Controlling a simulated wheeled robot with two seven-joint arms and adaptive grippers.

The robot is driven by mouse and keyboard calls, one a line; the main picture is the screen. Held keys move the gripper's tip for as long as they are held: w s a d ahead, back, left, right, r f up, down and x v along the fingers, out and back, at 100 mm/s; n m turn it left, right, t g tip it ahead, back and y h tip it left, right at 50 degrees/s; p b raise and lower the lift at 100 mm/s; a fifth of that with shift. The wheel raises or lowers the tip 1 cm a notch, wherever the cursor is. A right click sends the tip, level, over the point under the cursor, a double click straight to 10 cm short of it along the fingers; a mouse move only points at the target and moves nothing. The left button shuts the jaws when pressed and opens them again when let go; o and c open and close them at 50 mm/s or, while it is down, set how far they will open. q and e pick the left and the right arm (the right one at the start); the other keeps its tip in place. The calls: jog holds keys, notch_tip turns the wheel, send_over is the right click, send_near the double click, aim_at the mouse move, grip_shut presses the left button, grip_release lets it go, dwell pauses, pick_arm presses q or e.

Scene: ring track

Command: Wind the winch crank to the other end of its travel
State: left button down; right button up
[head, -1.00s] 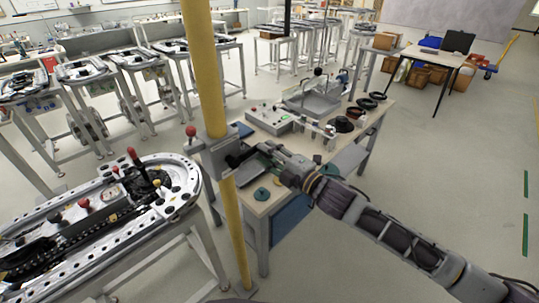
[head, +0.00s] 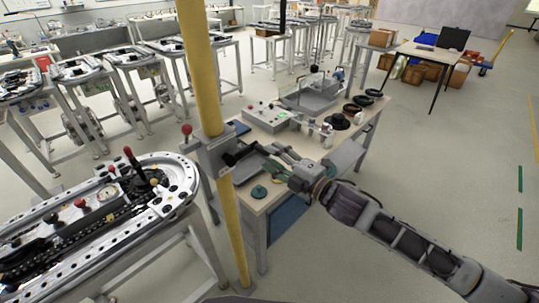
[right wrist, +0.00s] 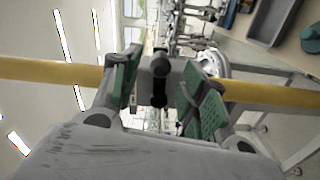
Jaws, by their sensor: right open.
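The winch is a grey box (head: 213,156) fixed to a yellow post (head: 202,75). Its black crank handle (head: 236,155) sticks out to the right, toward my right gripper. My right gripper (head: 266,158) is open and a little to the right of the handle, apart from it in the head view. In the right wrist view, the handle's round black end (right wrist: 160,65) shows between the two spread green-padded fingers (right wrist: 157,90), with the grey box behind. A red knob (head: 187,129) stands on a stem at the winch's left. My left gripper is out of view.
A workbench (head: 262,205) with a control box (head: 265,117), a grey tray (head: 310,97) and black rings stands behind and under my right arm. An oval track table (head: 176,212) is at the left. The floor at the right is clear.

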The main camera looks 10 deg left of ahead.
jog(key=v, duration=0.8)
jog(key=shift+s, duration=0.15)
jog(key=shift+d, duration=0.15)
dwell(0.3)
